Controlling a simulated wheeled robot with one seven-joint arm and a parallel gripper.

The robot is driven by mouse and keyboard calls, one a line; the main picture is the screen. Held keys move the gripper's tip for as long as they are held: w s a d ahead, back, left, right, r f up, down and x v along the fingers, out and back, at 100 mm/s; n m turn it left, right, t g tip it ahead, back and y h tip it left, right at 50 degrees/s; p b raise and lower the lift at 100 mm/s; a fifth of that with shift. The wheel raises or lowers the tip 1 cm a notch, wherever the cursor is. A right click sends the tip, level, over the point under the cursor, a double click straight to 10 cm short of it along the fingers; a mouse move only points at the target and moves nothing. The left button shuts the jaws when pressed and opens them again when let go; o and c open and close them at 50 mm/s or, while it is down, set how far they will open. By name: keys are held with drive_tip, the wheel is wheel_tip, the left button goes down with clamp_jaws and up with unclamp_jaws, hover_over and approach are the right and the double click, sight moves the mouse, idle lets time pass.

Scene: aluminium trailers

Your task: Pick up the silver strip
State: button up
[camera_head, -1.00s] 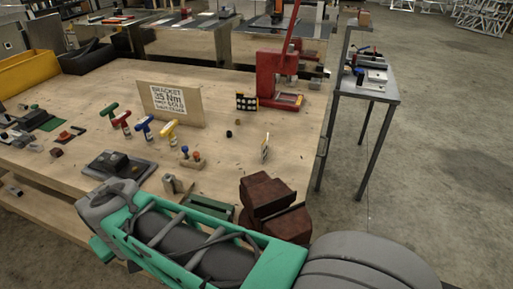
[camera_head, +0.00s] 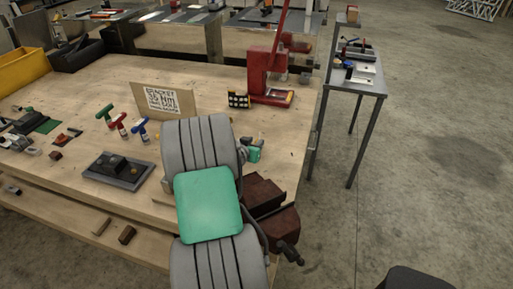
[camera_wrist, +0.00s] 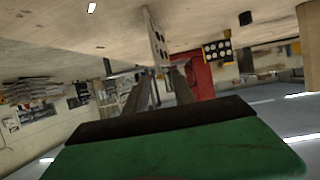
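The silver strip (camera_wrist: 155,42) is a thin, pale upright piece with dark holes, in the upper middle of the wrist view, which looks upside down with the tabletop above. My gripper (camera_wrist: 158,84) shows two grey fingers with a gap between them. The strip is just beyond the fingertips, roughly in line with the gap; whether its near end is between them I cannot tell. In the head view my arm hides the strip and the fingers.
The workbench (camera_head: 75,103) holds a bracket sign (camera_head: 162,101), T-handled tools (camera_head: 121,125), a red press (camera_head: 265,75) and a dotted block (camera_head: 238,99), also in the wrist view (camera_wrist: 217,50). A side table (camera_head: 361,85) stands right.

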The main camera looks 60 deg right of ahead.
drive_tip(key=x, duration=0.3)
drive_tip(key=shift+w+a, duration=0.1)
drive_tip(key=shift+a, duration=0.05)
clamp_jaws()
idle(1.2)
